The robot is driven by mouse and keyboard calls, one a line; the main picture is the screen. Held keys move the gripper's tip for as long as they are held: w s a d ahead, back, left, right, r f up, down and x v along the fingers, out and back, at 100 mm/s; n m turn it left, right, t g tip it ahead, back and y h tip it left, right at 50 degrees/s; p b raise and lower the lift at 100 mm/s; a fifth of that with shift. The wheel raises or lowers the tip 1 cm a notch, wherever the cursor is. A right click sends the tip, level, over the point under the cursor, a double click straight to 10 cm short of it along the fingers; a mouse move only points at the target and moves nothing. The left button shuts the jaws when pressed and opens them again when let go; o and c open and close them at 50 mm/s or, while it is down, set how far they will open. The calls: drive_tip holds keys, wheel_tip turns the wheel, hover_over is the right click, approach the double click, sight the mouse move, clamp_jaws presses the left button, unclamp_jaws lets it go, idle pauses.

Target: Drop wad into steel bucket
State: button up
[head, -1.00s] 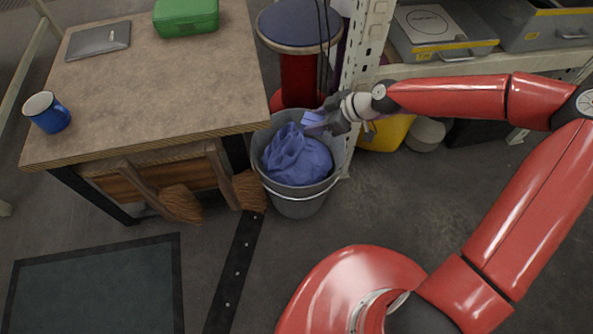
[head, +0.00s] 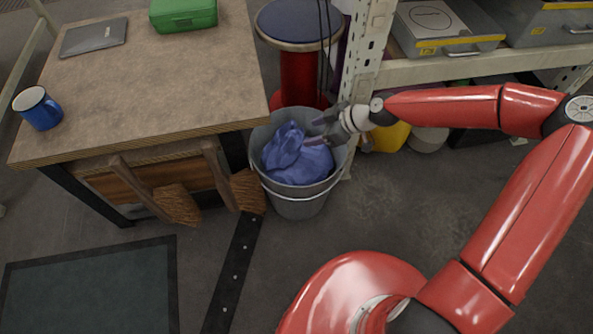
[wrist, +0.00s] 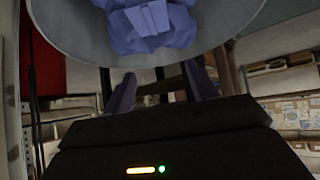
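The grey steel bucket (head: 298,204) stands on the floor beside the workbench; its rim (wrist: 75,48) curves across the top of the wrist view. A crumpled blue cloth (head: 298,165) fills much of it. A small folded blue wad (wrist: 150,20) rests against the cloth inside the bucket in the wrist view; in the head view I cannot separate it clearly from the cloth. My gripper (head: 318,132) is over the bucket's right side. Its two fingers (wrist: 161,88) are spread apart with nothing between them.
The wooden workbench (head: 160,90) with a blue mug (head: 40,112) and green case (head: 183,14) is on the left. Two brushes (head: 178,205) hang at its front. A stool (head: 300,22) and shelf post (head: 368,45) stand behind the bucket.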

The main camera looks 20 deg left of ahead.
drive_tip(key=shift+o, duration=0.7)
drive_tip(key=shift+d, duration=0.1)
drive_tip(key=v, duration=0.7)
drive_tip(key=shift+d+r+p, duration=0.25)
drive_tip(key=shift+p, duration=0.05)
